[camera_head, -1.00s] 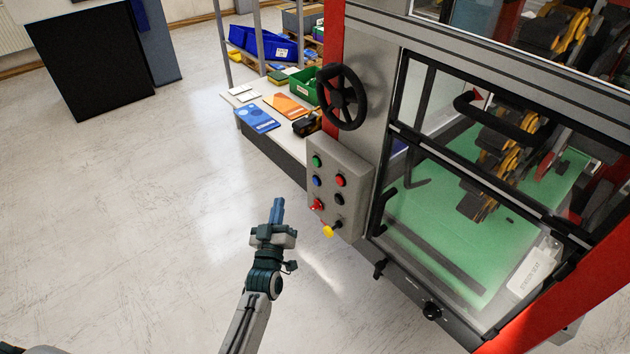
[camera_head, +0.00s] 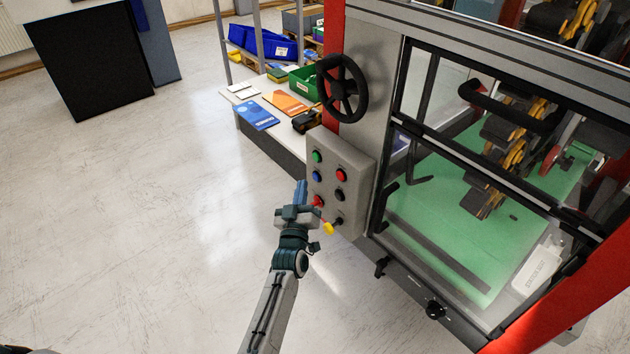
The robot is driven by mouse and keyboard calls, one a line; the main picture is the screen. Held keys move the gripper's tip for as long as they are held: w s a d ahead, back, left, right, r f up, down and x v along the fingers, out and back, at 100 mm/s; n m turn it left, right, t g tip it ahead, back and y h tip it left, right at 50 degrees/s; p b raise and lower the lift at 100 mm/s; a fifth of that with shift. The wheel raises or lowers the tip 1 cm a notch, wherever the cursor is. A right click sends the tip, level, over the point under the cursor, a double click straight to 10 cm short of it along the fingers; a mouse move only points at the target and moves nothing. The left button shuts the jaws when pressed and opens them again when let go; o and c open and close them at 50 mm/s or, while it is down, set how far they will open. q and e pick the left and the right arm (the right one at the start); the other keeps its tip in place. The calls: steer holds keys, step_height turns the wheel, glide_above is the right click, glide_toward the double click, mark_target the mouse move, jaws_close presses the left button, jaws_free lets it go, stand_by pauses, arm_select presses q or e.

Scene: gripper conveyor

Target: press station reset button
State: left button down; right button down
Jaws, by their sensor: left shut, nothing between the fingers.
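The station's grey control box (camera_head: 350,165) is fixed to the front of the machine. It carries a green button (camera_head: 317,156), a blue button (camera_head: 317,176), a red button (camera_head: 341,175), two black knobs, a red switch (camera_head: 319,201) and a yellow knob (camera_head: 328,228) at its lower edge. I cannot read any labels, so which one is the reset button is unclear. My left gripper (camera_head: 300,187) is shut and empty, its blue-grey fingertips just left of the box beside the blue button and red switch. Whether it touches the box cannot be told. My right gripper is not in view.
A black handwheel (camera_head: 342,88) juts out above the box. A bench with folders (camera_head: 258,116) and a green bin (camera_head: 304,83) stands behind. Open floor lies to the left.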

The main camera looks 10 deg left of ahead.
arm_select(q)
steer(key=shift+w+d, duration=0.4)
steer(key=shift+w, duration=0.05)
stand_by(1.1)
stand_by(0.8)
steer(key=shift+w+d, duration=0.25)
steer(key=shift+w, duration=0.05)
steer(key=shift+w+d+b, duration=0.2)
steer(key=shift+w+b, duration=0.1)
steer(key=shift+b, duration=0.05)
stand_by(0.6)
steer(key=shift+s+a, duration=0.1)
steer(key=shift+s, duration=0.05)
steer(key=shift+s+a, duration=0.35)
steer(key=shift+s, duration=0.15)
